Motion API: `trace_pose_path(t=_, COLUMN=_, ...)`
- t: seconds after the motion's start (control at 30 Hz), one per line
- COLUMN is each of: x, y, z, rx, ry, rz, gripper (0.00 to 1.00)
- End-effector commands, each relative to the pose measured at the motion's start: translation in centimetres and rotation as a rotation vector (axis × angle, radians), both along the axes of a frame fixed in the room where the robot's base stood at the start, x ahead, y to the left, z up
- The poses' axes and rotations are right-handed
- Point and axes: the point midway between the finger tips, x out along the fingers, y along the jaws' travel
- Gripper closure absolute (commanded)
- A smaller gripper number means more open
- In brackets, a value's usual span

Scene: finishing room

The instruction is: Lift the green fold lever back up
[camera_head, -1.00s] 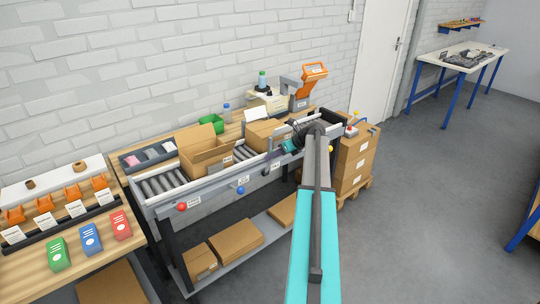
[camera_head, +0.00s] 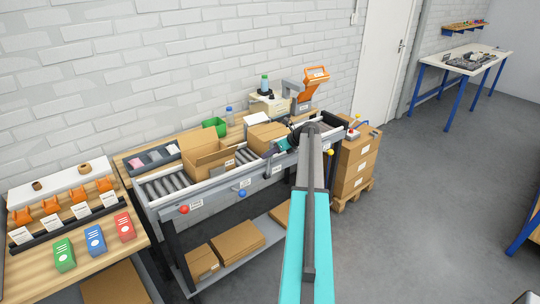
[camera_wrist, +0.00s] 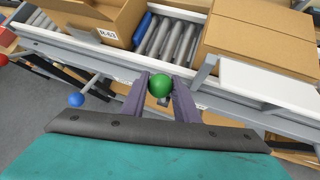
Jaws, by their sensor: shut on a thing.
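In the wrist view the green ball knob (camera_wrist: 160,85) of the fold lever sits between the two fingertips of my gripper (camera_wrist: 159,88), which is shut on it. The knob is just in front of the conveyor's near side rail. The lever's rod is mostly hidden behind the knob and fingers. In the head view my gripper (camera_head: 283,146) is at the conveyor's front side, and the arm hides much of that area; I cannot make out the green knob there.
A red knob (camera_head: 184,209) and a blue knob (camera_head: 242,193) hang along the conveyor's front, left of my gripper. A yellow knob (camera_head: 330,152) is to the right. An open box (camera_head: 205,157) and a closed box (camera_head: 266,137) stand on the rollers.

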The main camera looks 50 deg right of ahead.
Motion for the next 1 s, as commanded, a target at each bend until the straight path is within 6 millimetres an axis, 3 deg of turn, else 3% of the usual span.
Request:
trace_pose_path(t=0.1, x=0.3, y=0.0, z=0.2, rx=0.001, ry=-0.007, rz=-0.001, gripper=1.0)
trace_pose_path(t=0.13, x=0.3, y=0.0, z=0.2, rx=0.001, ry=-0.007, rz=-0.001, gripper=0.69)
trace_pose_path(t=0.23, x=0.2, y=0.0, z=0.2, rx=0.0, ry=-0.005, rz=-0.001, gripper=0.54)
trace_pose_path(t=0.67, x=-0.3, y=-0.2, z=0.3, rx=0.0, ry=-0.002, rz=-0.002, gripper=0.54)
trace_pose_path(t=1.0, x=-2.9, y=-0.9, z=2.6, rx=-0.001, ry=-0.003, rz=-0.002, gripper=0.54)
